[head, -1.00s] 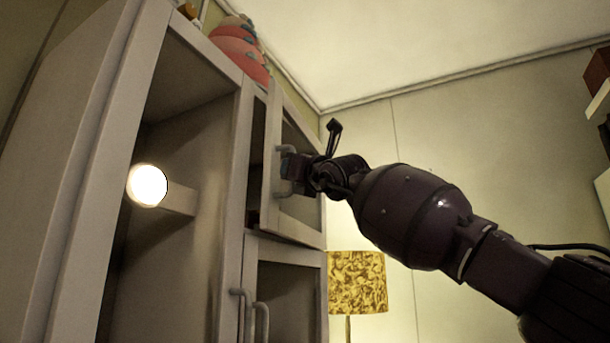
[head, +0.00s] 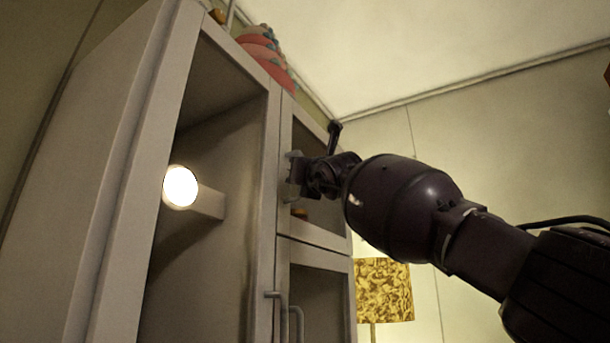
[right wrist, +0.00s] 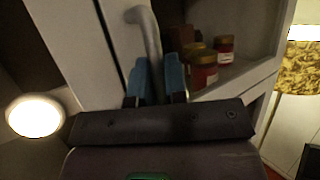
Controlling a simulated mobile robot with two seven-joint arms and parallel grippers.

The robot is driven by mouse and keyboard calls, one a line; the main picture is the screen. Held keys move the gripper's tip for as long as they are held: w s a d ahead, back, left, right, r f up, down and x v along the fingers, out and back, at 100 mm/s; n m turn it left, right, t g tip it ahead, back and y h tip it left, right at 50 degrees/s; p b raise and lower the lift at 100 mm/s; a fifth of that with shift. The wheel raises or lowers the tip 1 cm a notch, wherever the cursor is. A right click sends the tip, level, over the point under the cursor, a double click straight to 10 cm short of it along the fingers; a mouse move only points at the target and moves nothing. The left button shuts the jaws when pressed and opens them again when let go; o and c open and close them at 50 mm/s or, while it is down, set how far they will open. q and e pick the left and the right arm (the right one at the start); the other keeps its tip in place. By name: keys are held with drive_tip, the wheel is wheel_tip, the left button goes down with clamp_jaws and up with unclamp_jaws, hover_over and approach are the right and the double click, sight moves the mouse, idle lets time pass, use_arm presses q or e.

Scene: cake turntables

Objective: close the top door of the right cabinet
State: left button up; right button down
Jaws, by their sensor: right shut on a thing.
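The cabinet's top door (head: 318,238) is a grey frame around a dark pane. In the head view it now lies about flush with the cabinet front; I cannot tell whether a thin gap remains. My right gripper (head: 298,175) is at the door's left edge, shut on its handle. In the right wrist view the curved grey handle (right wrist: 147,35) runs down between the blue fingertips (right wrist: 157,80). The gripper hides part of the handle in the head view. My left gripper is not in view.
A lower door (head: 315,255) with bar handles (head: 280,310) is below. An open compartment with a bright round lamp (head: 181,187) is at left. Jars (right wrist: 203,68) show behind the door. A patterned lampshade (head: 384,290) stands at right. A red-and-teal object (head: 265,55) sits on top.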

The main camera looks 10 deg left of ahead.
drive_tip(key=shift+s+r+y, duration=0.2)
drive_tip(key=shift+r+y, duration=0.05)
drive_tip(key=shift+y, duration=0.05)
drive_tip(key=c, duration=1.2)
unclamp_jaws()
drive_tip(key=shift+w+a+f, duration=0.1)
drive_tip(key=shift+a, duration=0.2)
drive_tip(key=shift+o, duration=0.2)
drive_tip(key=shift+f, duration=0.1)
drive_tip(key=shift+f, duration=0.1)
drive_tip(key=shift+d+f+b, duration=0.2)
drive_tip(key=shift+f+b, duration=0.4)
drive_tip(key=shift+b, duration=0.5)
drive_tip(key=r+b+v, duration=0.1)
drive_tip(key=b+v, duration=0.2)
drive_tip(key=v, duration=0.7)
drive_tip(key=shift+s+d+r, duration=0.25)
